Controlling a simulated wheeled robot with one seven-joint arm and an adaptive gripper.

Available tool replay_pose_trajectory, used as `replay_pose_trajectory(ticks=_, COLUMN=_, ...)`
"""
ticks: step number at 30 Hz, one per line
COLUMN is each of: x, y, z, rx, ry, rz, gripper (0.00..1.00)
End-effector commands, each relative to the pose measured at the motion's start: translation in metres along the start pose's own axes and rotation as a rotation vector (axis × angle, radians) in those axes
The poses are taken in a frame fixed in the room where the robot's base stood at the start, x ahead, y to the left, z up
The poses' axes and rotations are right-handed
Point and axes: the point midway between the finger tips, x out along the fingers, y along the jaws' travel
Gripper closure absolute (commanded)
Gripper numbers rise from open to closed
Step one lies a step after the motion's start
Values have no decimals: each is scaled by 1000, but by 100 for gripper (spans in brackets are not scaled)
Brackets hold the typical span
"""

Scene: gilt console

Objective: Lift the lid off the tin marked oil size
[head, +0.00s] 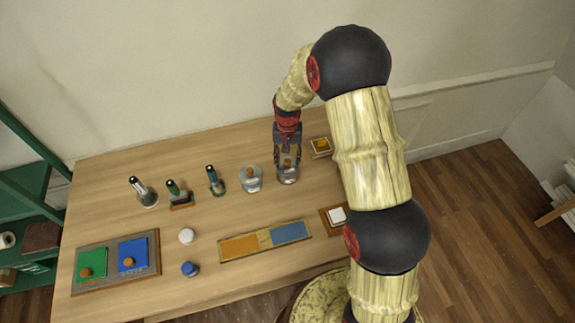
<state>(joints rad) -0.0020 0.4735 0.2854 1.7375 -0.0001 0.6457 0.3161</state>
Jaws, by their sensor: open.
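Two small grey tins stand side by side near the middle of the table, each with a brown knob on its lid. The left tin (251,182) is in clear view. The right tin (288,178) is partly covered by my gripper (288,163). My gripper points down and is open, with its fingers at the right tin's knob, one on each side as far as I can tell. I cannot tell whether they touch it. Both lids appear to be on. The markings are too small to read, so I cannot tell which tin is marked oil size.
Three dark-handled tools (212,181) stand left of the tins. In front lie an orange-and-blue panel (265,248), a white round piece (187,236) and a blue one (190,269). A tray (150,280) with green and blue plates is front left. My arm hides part of the table's right side.

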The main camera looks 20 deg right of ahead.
Motion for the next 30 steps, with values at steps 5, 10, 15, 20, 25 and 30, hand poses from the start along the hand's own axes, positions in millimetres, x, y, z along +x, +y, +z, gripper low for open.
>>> replay_pose_trajectory(ticks=5, x=-1, y=0, z=0, rx=0, ry=1, rz=0, gripper=62)
replay_pose_trajectory(ticks=10, x=-1, y=0, z=0, rx=0, ry=0, rz=0, gripper=72)
replay_pose_trajectory(ticks=15, x=-1, y=0, z=0, rx=0, ry=0, rz=0, gripper=81)
replay_pose_trajectory(ticks=20, x=-1, y=0, z=0, rx=0, ry=1, rz=0, gripper=90)
replay_pose_trajectory(ticks=25, x=-1, y=0, z=0, rx=0, ry=0, rz=0, gripper=100)
replay_pose_trajectory(ticks=30, x=-1, y=0, z=0, rx=0, ry=1, rz=0, gripper=100)
